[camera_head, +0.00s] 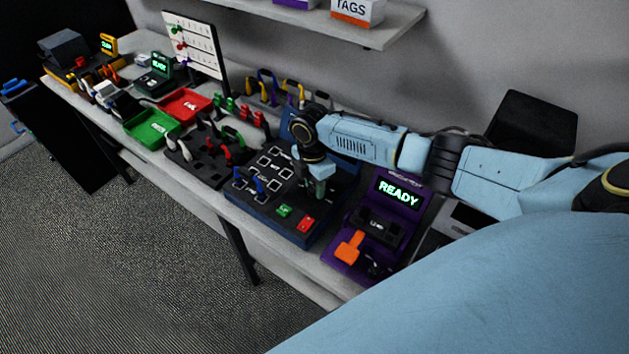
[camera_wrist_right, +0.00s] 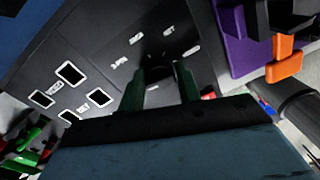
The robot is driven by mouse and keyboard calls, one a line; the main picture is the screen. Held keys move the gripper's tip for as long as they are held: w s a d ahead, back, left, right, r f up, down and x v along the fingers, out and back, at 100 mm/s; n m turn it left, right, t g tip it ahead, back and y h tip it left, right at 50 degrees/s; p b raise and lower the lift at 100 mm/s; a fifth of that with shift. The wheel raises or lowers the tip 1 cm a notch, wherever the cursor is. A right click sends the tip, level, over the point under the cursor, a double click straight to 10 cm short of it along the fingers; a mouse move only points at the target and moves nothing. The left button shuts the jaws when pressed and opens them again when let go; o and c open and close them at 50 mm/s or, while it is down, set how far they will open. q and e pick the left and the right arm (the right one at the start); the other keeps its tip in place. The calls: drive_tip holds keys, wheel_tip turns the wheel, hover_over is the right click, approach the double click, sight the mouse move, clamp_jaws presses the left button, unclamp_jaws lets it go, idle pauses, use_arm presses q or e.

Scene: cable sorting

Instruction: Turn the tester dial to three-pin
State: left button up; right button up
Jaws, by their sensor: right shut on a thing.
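The tester (camera_head: 272,192) is a dark panel on the bench with white-outlined squares and a green and a red button at its front. My right gripper (camera_head: 319,194) reaches down onto its right part. In the right wrist view, the gripper's two green fingers (camera_wrist_right: 160,84) are shut on the dark dial (camera_wrist_right: 157,72), which they largely hide. Small white labels, including a 3-PIN label (camera_wrist_right: 118,62), are spread around the dial on the tester face. I cannot tell which label the dial points to. My left gripper is out of view.
A purple device (camera_head: 347,265) with a READY screen and an orange lever (camera_head: 349,247) stands close on the right. Left of the tester are a dark rack (camera_head: 207,172), a green tray (camera_head: 150,140) and a red tray (camera_head: 184,117). A shelf (camera_head: 390,20) hangs above.

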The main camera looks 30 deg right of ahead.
drive_tip(key=m+p, duration=0.3)
drive_tip(key=m, duration=0.1)
drive_tip(key=shift+r, duration=0.25)
drive_tip(key=shift+w+d+m+p, duration=0.1)
drive_tip(key=shift+m+p, duration=0.75)
drive_tip(key=shift+m, duration=0.75)
drive_tip(key=shift+f, duration=0.1)
drive_tip(key=o, duration=0.9)
drive_tip(key=shift+f, duration=0.1)
drive_tip(key=r, duration=1.3)
drive_tip(key=shift+w+d+r, duration=0.25)
